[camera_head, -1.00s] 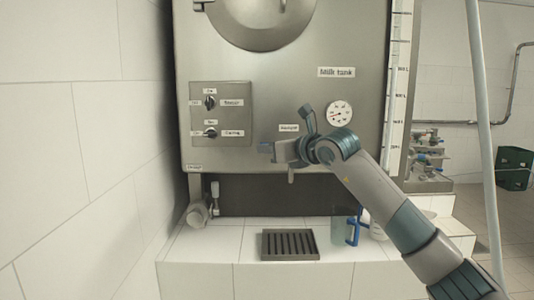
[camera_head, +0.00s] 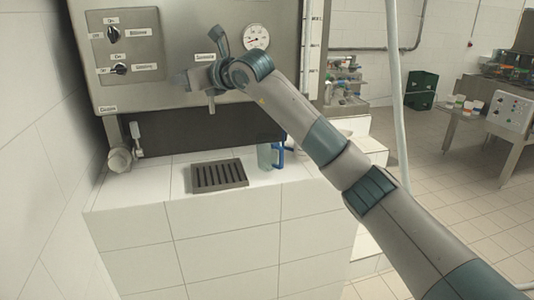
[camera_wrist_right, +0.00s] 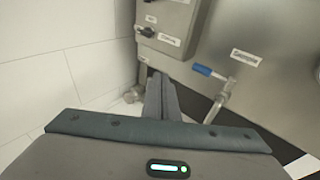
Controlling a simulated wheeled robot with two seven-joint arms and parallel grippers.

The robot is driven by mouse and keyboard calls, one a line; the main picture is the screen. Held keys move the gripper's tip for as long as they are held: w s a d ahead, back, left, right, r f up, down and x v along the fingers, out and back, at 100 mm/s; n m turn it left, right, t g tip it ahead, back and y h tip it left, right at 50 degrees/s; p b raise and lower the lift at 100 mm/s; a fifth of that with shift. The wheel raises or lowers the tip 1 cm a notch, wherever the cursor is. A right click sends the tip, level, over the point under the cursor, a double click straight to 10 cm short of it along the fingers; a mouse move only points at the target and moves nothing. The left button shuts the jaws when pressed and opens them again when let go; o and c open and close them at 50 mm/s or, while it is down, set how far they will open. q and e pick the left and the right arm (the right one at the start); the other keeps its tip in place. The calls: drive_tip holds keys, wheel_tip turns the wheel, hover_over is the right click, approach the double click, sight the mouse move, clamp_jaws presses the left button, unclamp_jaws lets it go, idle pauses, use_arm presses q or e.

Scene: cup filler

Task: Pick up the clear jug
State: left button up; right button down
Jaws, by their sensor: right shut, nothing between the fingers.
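The clear jug (camera_head: 264,156) with a blue handle (camera_head: 279,154) stands upright on the white tiled ledge, right of the dark drain grate, in the head view. My forearm passes above and to the right of it. My right gripper (camera_head: 182,82) is shut and empty in front of the tank, up and to the left of the jug and apart from it. In the right wrist view its closed fingers (camera_wrist_right: 162,98) point toward the tank, left of the blue-handled tap (camera_wrist_right: 208,71). The jug does not show in that view. My left gripper is not in view.
The steel milk tank (camera_head: 170,60) stands behind the tiled ledge (camera_head: 220,210). The drain grate (camera_head: 219,176) is set in the ledge. A pale vertical pole (camera_head: 397,100) stands at the right. A green crate (camera_head: 421,90) and a table (camera_head: 475,95) are farther back.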

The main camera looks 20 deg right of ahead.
idle(0.4)
